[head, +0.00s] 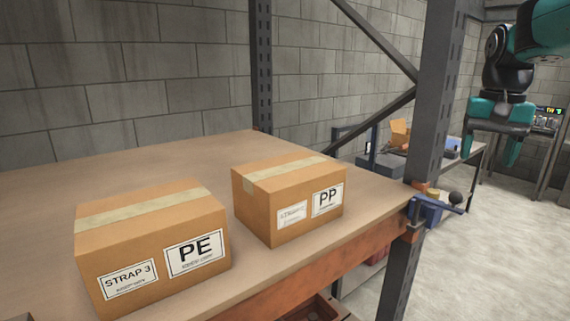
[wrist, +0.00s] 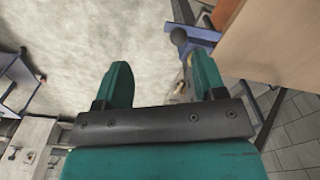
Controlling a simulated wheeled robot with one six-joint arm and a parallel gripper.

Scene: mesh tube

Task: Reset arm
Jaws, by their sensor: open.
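My gripper (head: 492,148) hangs at the upper right of the head view, to the right of the rack's upright and clear of the shelf. Its two green fingers point down, apart, with nothing between them. In the wrist view my gripper (wrist: 160,85) shows both fingers spread over the pale floor, open and empty.
Two cardboard boxes, one marked PE (head: 150,215) and one marked PP (head: 275,185), stand on the wooden shelf (head: 90,178). A dark rack upright (head: 436,105) stands between shelf and gripper. A blue clamp (head: 430,207) sits at the shelf corner. Open floor (head: 500,245) lies right.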

